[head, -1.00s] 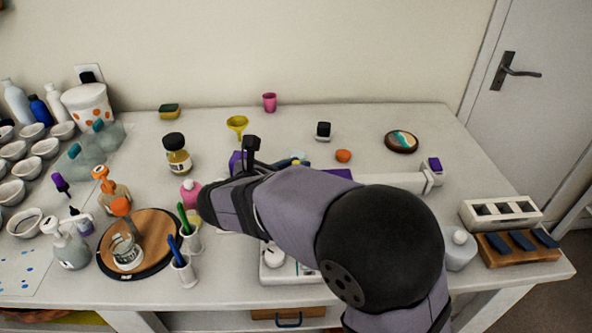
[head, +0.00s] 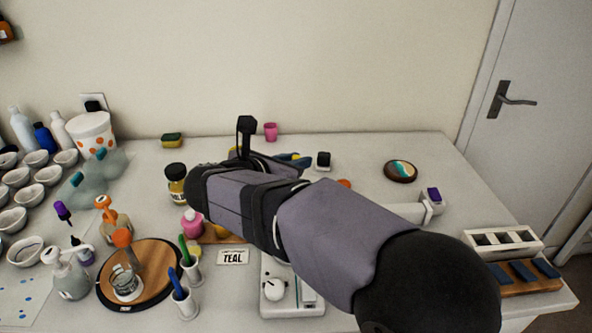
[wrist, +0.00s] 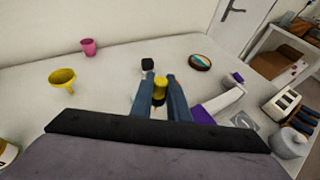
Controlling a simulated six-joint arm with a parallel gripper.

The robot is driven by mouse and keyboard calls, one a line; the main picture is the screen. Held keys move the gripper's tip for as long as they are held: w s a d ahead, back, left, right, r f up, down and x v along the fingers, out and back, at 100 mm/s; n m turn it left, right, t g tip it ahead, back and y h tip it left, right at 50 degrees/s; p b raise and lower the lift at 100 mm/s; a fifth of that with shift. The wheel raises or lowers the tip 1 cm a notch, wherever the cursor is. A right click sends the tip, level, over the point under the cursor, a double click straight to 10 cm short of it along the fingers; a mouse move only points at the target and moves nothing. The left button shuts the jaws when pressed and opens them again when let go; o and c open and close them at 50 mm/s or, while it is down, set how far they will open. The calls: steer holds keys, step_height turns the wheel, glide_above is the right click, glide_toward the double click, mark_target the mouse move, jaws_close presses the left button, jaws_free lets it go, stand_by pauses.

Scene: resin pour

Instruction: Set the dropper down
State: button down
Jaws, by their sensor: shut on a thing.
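My gripper (wrist: 161,92) is shut on the dropper (wrist: 160,87), whose yellow bulb shows between the two blue-grey fingers in the wrist view. The head view shows my gripper (head: 294,160) from behind, pointing toward the back of the table, with a bit of yellow at the fingers. The lower part and tip of the dropper are hidden, so I cannot tell whether it touches anything. A small black-topped block (head: 323,160) stands just beyond and to the right of the fingers.
A yellow funnel (wrist: 62,78) and a pink cup (wrist: 88,46) stand left of the fingers. A round wooden coaster (head: 400,171) lies to the right. An orange lump (head: 344,183) is partly hidden by my arm. The tabletop between block and coaster is clear.

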steer(key=shift+d+r, duration=0.2)
steer(key=shift+r, duration=0.15)
steer(key=w+d+f+m+g+h+p, duration=0.1)
steer(key=w+d+f+m+h+p, duration=0.1)
steer(key=w+d+p, duration=0.8)
steer(key=w+a+r+n+t+y+p, duration=0.1)
steer(key=w+a+n+t+y, duration=0.15)
steer(key=w+a+y, duration=0.4)
steer(key=w+a+r+n+t+y+p, duration=0.1)
steer(key=w+a+n, duration=0.3)
steer(key=a, duration=0.5)
steer(key=shift+h, duration=0.25)
steer(key=shift+s+f+p, duration=0.2)
steer(key=shift+f+p, duration=0.15)
steer(key=shift+f, duration=4.8)
steer(key=shift+f+b, duration=0.25)
steer(key=shift+b, duration=0.05)
steer(key=c, duration=1.7)
jaws_free()
